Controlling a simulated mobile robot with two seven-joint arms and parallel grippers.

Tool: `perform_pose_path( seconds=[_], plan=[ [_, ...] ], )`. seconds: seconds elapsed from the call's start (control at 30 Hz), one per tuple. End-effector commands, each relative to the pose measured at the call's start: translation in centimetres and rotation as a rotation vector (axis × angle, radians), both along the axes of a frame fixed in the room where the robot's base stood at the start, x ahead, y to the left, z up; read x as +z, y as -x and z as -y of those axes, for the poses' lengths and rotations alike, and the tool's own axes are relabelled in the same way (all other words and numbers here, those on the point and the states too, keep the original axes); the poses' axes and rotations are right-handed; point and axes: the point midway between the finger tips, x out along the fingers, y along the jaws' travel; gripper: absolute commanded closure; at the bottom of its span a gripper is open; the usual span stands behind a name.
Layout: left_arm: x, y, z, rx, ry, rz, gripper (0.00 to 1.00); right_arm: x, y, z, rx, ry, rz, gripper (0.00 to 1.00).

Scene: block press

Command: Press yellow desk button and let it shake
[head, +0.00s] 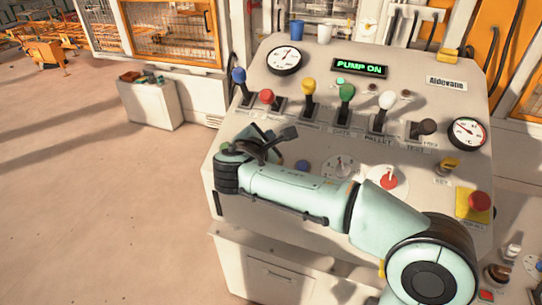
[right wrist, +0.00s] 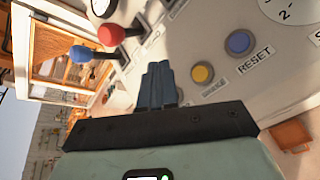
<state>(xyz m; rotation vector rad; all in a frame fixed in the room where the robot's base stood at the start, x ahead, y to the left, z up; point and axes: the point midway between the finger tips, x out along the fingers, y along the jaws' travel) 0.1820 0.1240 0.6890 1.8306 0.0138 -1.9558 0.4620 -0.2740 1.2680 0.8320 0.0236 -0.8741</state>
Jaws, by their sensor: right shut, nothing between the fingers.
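The yellow desk button (right wrist: 202,74) shows in the right wrist view as a round cap on the sloping desk panel, just right of my fingertips. In the head view I cannot make it out; my right arm and gripper cover that part of the panel. My right gripper (head: 287,133) is at the left part of the desk (head: 225,170), and its fingers (right wrist: 158,70) are shut together and empty. In the right wrist view the fingertips appear apart from the button, but the exact gap is unclear. My left gripper is not in view.
A blue button (right wrist: 239,42) labelled RESET is beside the yellow one. Levers with blue (head: 239,75), red (head: 267,96), yellow (head: 309,86) and other knobs stand behind my gripper. A green display (head: 360,67) reads PUMP ON.

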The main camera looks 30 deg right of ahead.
Motion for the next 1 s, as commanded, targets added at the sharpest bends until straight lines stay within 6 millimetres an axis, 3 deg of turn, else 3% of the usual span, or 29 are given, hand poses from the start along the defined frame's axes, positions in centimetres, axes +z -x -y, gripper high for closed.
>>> perform_pose_path(
  seconds=[0.37, 0.8, 1.0],
  plan=[
    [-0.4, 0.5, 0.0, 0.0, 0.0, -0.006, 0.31, -0.7, -0.1, 0.1, 0.001, -0.002, -0.004, 1.0],
    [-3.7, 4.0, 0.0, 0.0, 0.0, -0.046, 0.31, -6.3, -1.6, 2.0, 0.0, -0.003, -0.006, 1.0],
    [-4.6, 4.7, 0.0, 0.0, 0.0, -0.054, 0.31, -7.8, -2.1, 2.5, 0.001, -0.002, -0.004, 1.0]
  ],
)
